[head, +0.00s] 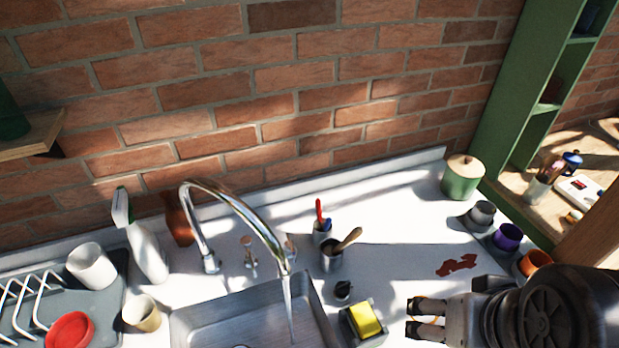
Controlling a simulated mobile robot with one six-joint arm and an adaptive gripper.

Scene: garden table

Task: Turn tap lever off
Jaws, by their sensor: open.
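A chrome tap (238,201) with a high curved spout stands behind a steel sink (255,313). Water (289,305) runs from the spout down into the sink. A small tap lever (249,254) stands upright on the counter between the spout's base and its outlet. My gripper (408,316) is at the lower right, over the counter, with its fingers pointing left. It is open, with nothing seen between the fingers. It is well to the right of the lever and apart from it.
A caddy with a yellow sponge (365,318), a dark small pot (342,290) and a utensil cup (331,258) stand between my gripper and the tap. A spray bottle (148,250) and white cup (92,266) stand left. A reddish-brown spill (457,265) lies on the counter.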

